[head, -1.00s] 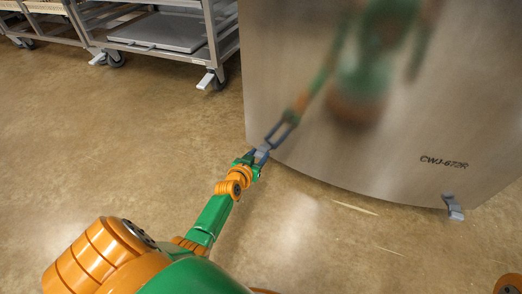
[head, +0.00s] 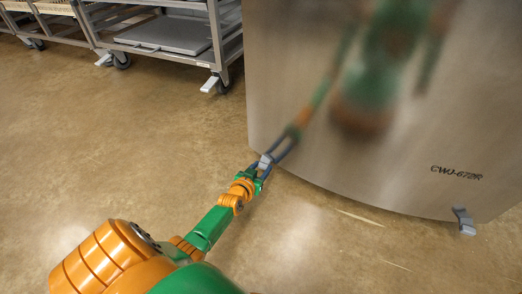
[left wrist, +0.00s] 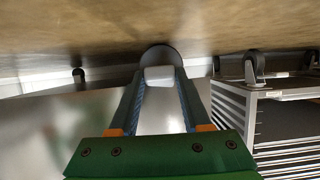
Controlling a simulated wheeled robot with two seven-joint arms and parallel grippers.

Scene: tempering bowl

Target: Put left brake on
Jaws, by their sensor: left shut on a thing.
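The big brushed-steel cabinet marked CWJ-672R (head: 390,165) fills the right of the head view. Its left brake (head: 265,162) is a small grey pedal at the lower left corner. My left gripper (head: 267,164) is at that pedal, with its blue fingers shut on it. In the left wrist view the pale pedal (left wrist: 159,75) sits between the tips of my left gripper (left wrist: 158,80), in front of a dark round caster (left wrist: 160,54). A matching grey right brake (head: 463,219) sticks out at the lower right corner, apart from me. My right gripper is out of view.
Steel wheeled racks (head: 180,40) stand at the back left, with white pedals on their casters. A drawer cart (left wrist: 250,105) shows at the right of the wrist view. The brown floor (head: 110,140) to the left is clear.

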